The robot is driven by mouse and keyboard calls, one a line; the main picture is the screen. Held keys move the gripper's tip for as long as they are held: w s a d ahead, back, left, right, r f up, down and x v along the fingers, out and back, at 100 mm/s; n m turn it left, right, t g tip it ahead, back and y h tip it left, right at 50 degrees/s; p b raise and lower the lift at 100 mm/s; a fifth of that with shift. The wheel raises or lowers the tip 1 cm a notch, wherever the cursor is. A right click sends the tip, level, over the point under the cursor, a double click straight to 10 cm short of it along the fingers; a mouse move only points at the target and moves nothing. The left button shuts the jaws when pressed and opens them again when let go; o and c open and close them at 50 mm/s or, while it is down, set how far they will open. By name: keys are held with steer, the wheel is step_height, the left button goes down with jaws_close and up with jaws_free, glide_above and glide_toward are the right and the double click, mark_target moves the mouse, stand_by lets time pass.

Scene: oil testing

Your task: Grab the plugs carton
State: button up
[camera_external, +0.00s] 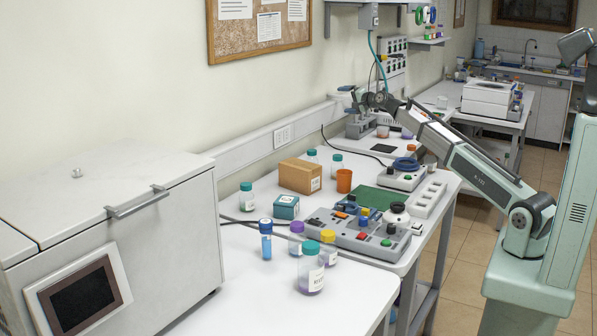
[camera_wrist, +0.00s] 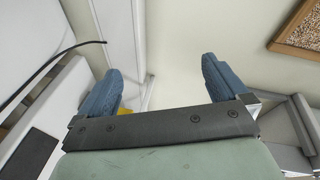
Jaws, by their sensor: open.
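A brown cardboard carton (camera_external: 300,176) with a small white label stands on the bench, near the wall. A smaller teal box (camera_external: 286,206) with a label sits just in front of it. I cannot read either label, so which one is the plugs carton is not certain; the brown one looks most like a carton. My gripper (camera_external: 366,99) is raised above the bench, to the right of and beyond the brown carton. In the wrist view my gripper (camera_wrist: 162,82) has its two blue fingers wide apart, with nothing between them. Neither box shows clearly there.
A grey control panel (camera_external: 358,234) and green mat (camera_external: 383,199) lie in front. A large white machine (camera_external: 110,240) fills the left.

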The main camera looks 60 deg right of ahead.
steer(key=w+a+f+n+g+y, duration=0.1)
steer(key=a+n, duration=0.1)
steer(key=a, duration=0.3)
steer(key=w+a+f+n+g+y, duration=0.1)
steer(key=w+a+f+n, duration=0.1)
steer(key=a, duration=0.3)
steer(key=n+g+y, duration=0.1)
steer(key=n+g, duration=0.8)
steer(key=n, duration=0.3)
glide_above(299, 171)
steer(key=s+d, duration=0.2)
steer(key=d, duration=0.2)
step_height(299, 171, down, 5)
steer(key=shift+w+d+f, duration=0.1)
steer(key=shift+d, duration=0.05)
steer(key=shift+a+f, duration=0.1)
steer(key=shift+a, duration=0.1)
steer(key=shift+x, duration=6.7)
steer(key=shift+f, duration=0.35)
steer(key=shift+c, duration=0.2)
steer(key=c, duration=0.8)
